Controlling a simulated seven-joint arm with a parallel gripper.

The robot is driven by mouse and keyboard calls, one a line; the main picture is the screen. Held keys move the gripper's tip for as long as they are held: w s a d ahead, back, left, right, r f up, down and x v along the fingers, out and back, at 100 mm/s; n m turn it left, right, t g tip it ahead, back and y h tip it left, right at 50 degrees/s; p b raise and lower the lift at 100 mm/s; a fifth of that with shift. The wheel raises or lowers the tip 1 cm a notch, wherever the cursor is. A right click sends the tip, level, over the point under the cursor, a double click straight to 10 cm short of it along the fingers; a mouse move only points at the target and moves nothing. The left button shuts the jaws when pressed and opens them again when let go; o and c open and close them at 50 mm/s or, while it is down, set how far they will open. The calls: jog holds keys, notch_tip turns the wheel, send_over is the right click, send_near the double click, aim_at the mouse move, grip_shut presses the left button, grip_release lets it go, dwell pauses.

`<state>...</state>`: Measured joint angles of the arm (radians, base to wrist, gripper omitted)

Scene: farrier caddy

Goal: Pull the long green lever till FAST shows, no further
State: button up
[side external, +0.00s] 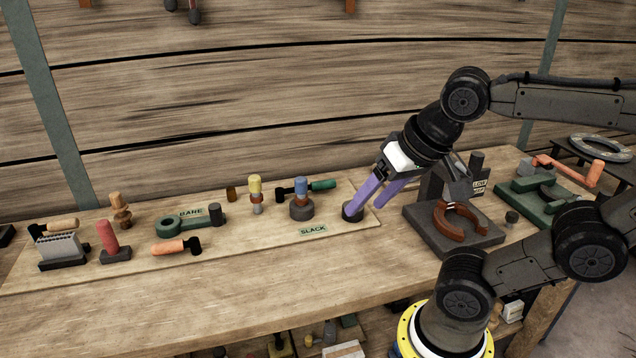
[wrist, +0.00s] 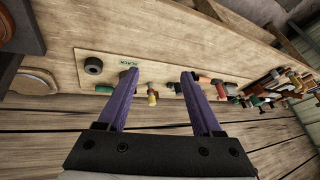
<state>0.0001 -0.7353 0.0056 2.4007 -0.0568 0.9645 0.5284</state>
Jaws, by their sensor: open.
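My gripper (side external: 366,208) has two purple fingers, spread apart and empty; they also show in the wrist view (wrist: 158,76). In the side view it is low over the board's right end, by a dark round knob (side external: 352,213). A green-handled tool with a black head (side external: 322,185) lies behind the SLACK plate (side external: 313,230), left of my gripper. A dark green bar with a ring end and black knob (side external: 190,222) lies farther left by a plate that seems to read BARE (side external: 191,212). I cannot tell which is the lever. No FAST is legible.
Blue-topped (side external: 301,187) and yellow-topped (side external: 255,187) posts stand left of my gripper. A dark stand with a brown horseshoe-shaped piece (side external: 462,228) is close on the right. A green vise-like block with an orange handle (side external: 540,190) lies beyond. The bench front (side external: 200,300) is clear.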

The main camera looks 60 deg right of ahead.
jog(key=w+d+r+m+g+h, duration=0.1)
jog(key=w+d+r+m, duration=0.2)
jog(key=w+m, duration=0.2)
jog(key=w+d+r+m+h, duration=0.1)
jog(key=w+d+r+m, duration=0.1)
jog(key=w+r+m, duration=0.25)
jog(key=w+d+m+g+h, duration=0.1)
jog(key=w+d+m+g, duration=0.1)
jog(key=w+d+m, duration=0.6)
jog(key=m+g+h, duration=0.1)
jog(key=m+g, duration=0.3)
jog(key=g, duration=0.1)
send_over(320, 182)
jog(key=w+a, duration=0.2)
jog(key=a, duration=0.3)
notch_tip(320, 182, down, 18)
jog(key=r, duration=0.1)
jog(key=x, duration=1.3)
jog(key=shift+w+f, duration=0.1)
jog(key=shift+w, duration=0.1)
grip_shut()
